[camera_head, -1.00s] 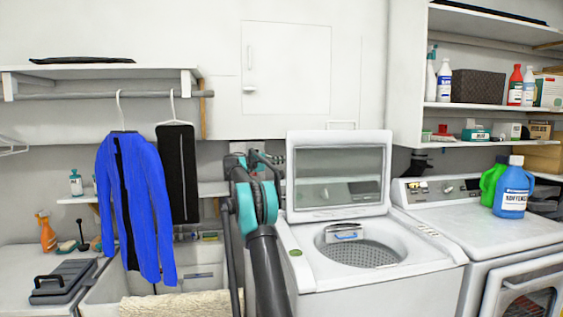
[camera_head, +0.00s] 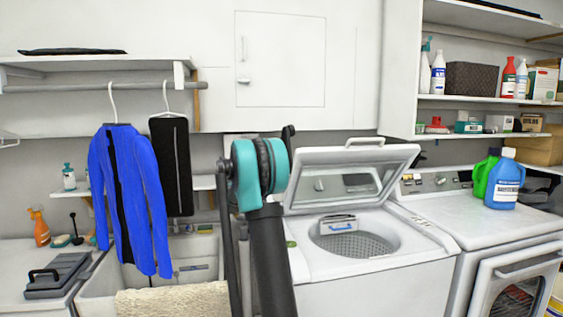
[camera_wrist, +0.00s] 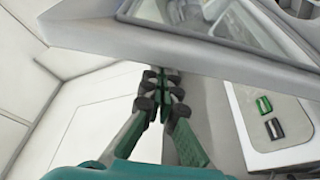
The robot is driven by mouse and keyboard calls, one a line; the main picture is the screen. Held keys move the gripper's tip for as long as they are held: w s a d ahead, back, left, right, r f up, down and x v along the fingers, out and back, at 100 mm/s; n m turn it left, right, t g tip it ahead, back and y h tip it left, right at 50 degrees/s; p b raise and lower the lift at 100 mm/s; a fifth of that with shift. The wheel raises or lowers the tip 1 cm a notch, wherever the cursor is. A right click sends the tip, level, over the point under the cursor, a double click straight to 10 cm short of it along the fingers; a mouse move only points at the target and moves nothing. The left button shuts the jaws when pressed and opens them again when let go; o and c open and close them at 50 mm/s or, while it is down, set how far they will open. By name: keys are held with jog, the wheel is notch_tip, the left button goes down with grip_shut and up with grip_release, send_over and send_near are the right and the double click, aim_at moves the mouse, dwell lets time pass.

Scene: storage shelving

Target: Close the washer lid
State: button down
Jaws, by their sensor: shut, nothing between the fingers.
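The washer (camera_head: 360,265) is a white top-loader, its round drum opening uncovered. Its lid (camera_head: 340,156) has a glass window and a handle on the top edge. In the wrist view the lid (camera_wrist: 180,45) crosses the top of the picture. My gripper (camera_wrist: 165,78) is shut and empty, its fingertips close to the lid's lower edge in that picture; contact cannot be told. In the head view my arm stands left of the lid, and the gripper's fingertips are not clearly seen there.
A dryer (camera_head: 460,220) stands right of the washer, with a blue bottle (camera_head: 504,183) and a green bottle (camera_head: 484,173) on top. A blue jacket (camera_head: 130,200) hangs at the left above a sink (camera_head: 100,290). A wall cabinet (camera_head: 280,60) is above the washer.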

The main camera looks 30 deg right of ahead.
jog(key=s+a+f+m+g, duration=0.1)
jog(key=s+f+m, duration=0.3)
jog(key=f, duration=0.2)
jog(key=s+a+f+m+g, duration=0.1)
jog(key=s+f+m+g, duration=0.1)
jog(key=s+f+m, duration=0.2)
jog(key=s+a+f+m+g+h, duration=0.1)
jog(key=s+f+m, duration=0.2)
jog(key=f, duration=0.6)
jog(key=shift+s+f+m+g, duration=0.15)
jog(key=shift+s+m+g, duration=0.2)
jog(key=shift+s, duration=0.7)
jog(key=shift+s+a+f+m, duration=0.15)
jog(key=shift+f+m, duration=0.3)
jog(key=shift+f, duration=0.3)
